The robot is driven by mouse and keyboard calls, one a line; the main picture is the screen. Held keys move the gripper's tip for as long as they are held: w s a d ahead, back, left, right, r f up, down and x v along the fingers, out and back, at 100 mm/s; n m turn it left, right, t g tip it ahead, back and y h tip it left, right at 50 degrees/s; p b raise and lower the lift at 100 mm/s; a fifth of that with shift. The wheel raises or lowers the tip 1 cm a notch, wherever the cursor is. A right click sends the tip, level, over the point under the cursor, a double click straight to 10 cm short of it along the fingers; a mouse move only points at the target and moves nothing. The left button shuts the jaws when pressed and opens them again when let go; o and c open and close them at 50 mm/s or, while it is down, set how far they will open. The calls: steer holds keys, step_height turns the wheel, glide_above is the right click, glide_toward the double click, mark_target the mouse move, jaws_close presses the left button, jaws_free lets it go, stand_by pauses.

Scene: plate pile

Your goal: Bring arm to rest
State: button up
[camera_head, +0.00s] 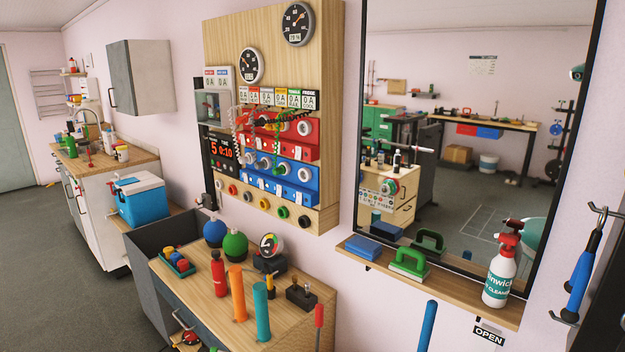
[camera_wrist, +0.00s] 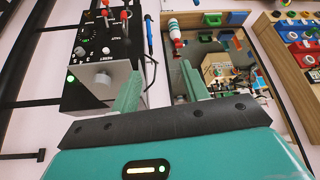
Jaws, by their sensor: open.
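My gripper (camera_wrist: 160,92) shows in the wrist view with its two green fingers spread apart. It is open, with nothing between the fingers. A teal housing with a small lit panel fills the bottom of that view. The gripper faces a wall with a black and grey control box (camera_wrist: 95,65) at the left and a mirror (camera_wrist: 212,50) at the right. The gripper is not clearly seen in the head view; a teal rounded part shows at the mirror's right edge there.
A wooden workbench (camera_head: 165,275) holds bottles, tubes and a small tray (camera_head: 178,265). A shelf (camera_head: 455,290) under the mirror carries a spray bottle (camera_head: 502,270) and a green-handled tool (camera_head: 410,262). A gauge panel (camera_head: 225,50) hangs on the wall. The floor (camera_head: 60,255) at left is clear.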

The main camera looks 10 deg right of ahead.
steer(key=w+a+f+n+y, duration=0.1)
steer(key=w+a+f, duration=0.2)
steer(key=f, duration=0.4)
steer(key=w+a+f+n+y, duration=0.1)
steer(key=w+a+f+n, duration=0.2)
steer(key=f, duration=0.4)
steer(key=w+a+f, duration=0.4)
steer(key=f, duration=0.3)
steer(key=s+a+f+n, duration=0.1)
steer(key=a+f, duration=0.5)
steer(key=f, duration=0.6)
steer(key=s+a+f+n+y, duration=0.1)
steer(key=s+a+f+n, duration=0.1)
steer(key=a+f, duration=0.4)
step_height(320, 180, down, 6)
steer(key=shift+s+r+t+y, duration=0.1)
steer(key=shift+s+t+y, duration=0.25)
steer(key=shift+s, duration=0.5)
steer(key=shift+s, duration=0.1)
steer(key=shift+c, duration=1)
steer(key=shift+d, duration=0.25)
